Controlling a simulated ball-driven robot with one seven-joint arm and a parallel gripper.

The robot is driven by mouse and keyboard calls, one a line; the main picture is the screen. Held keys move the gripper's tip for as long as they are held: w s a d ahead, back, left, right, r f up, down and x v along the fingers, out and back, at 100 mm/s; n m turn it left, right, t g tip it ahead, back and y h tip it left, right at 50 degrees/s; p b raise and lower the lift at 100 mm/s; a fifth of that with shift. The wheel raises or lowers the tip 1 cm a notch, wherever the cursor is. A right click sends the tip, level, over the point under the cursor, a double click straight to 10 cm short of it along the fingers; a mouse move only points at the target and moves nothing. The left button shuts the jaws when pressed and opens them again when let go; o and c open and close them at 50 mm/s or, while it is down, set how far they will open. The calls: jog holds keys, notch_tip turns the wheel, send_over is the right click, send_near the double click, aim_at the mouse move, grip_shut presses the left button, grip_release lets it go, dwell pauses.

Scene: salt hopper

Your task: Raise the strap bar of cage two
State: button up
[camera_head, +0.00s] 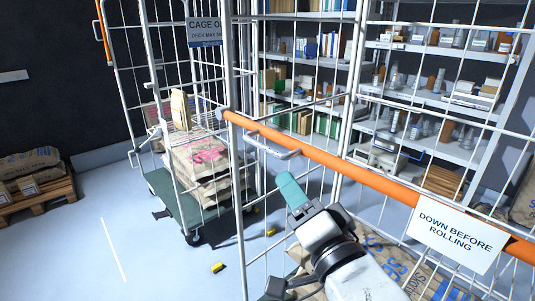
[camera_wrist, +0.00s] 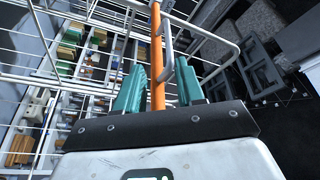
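The orange strap bar (camera_head: 330,160) lies across the near cage (camera_head: 238,200), which I take to be cage two. A white sign reading "DOWN BEFORE ROLLING" (camera_head: 457,233) hangs on it. A pale loop handle (camera_head: 272,146) sits near the bar's left end; it also shows in the wrist view (camera_wrist: 238,50). My gripper (camera_head: 288,186) has teal fingers and is below the bar and handle in the head view. In the wrist view my gripper (camera_wrist: 158,88) is open, with the orange bar (camera_wrist: 156,50) seen between its spread fingers. I cannot tell whether they touch it.
Another cage (camera_head: 160,100) with a "CAGE O..." sign (camera_head: 206,31) holds sacks (camera_head: 205,165) behind left. Its orange bar (camera_head: 103,25) stands upright. Stocked shelves (camera_head: 430,97) are behind. A pallet of sacks (camera_head: 40,190) is at left. Small yellow objects (camera_head: 217,267) lie on otherwise open floor.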

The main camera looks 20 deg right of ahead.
aim_at(267, 149)
jog(key=w+r, duration=0.1)
jog(key=w, duration=0.2)
jog(key=w+r+p, duration=0.1)
jog(key=w, duration=0.3)
jog(key=w+r+p, duration=0.1)
jog(key=w, duration=0.2)
jog(key=shift+w+a+r, duration=0.1)
jog(key=shift+w+r, duration=0.05)
jog(key=shift+w, duration=0.1)
grip_shut()
dwell(0.3)
